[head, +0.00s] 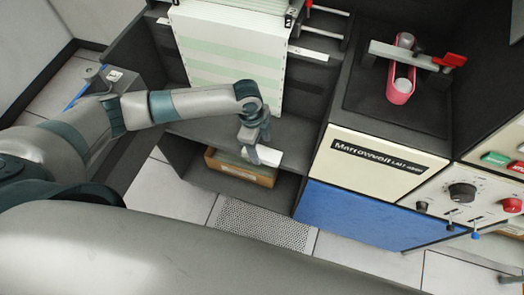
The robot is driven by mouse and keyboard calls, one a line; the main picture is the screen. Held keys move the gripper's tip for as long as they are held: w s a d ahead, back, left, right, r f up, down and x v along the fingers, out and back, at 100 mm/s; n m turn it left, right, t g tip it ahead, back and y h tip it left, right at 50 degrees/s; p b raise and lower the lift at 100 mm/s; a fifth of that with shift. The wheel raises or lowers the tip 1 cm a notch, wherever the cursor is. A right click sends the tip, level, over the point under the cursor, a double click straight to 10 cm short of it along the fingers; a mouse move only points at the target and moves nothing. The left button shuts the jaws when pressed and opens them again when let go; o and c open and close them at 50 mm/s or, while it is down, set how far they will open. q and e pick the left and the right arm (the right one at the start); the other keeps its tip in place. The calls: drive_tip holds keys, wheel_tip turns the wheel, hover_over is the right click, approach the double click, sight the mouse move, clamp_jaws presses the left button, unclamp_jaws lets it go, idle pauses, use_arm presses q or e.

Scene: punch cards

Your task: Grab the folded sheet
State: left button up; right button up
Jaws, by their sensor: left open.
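A large pale sheet with green stripes (228,62) stands upright, hanging in folds at the back of the dark cabinet. A small white piece (268,156) shows right at my left gripper; I cannot tell if it is a folded sheet. My left gripper (255,153) is open, pointing down over the front edge of the shelf, below and in front of the striped sheet. Its fingertips are small and partly merge with the white piece, so contact is unclear. My right gripper is not in view.
A cardboard box (240,168) sits on the low shelf (200,178) beneath my left gripper. A cream and blue machine (385,160) stands to the right, with a pink holder (400,87) on top. A control panel (475,195) is at the far right. The tiled floor in front is clear.

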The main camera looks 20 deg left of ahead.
use_arm(q)
drive_tip(key=shift+d+f, duration=0.15)
drive_tip(key=shift+f, duration=0.75)
drive_tip(key=c, duration=1.1)
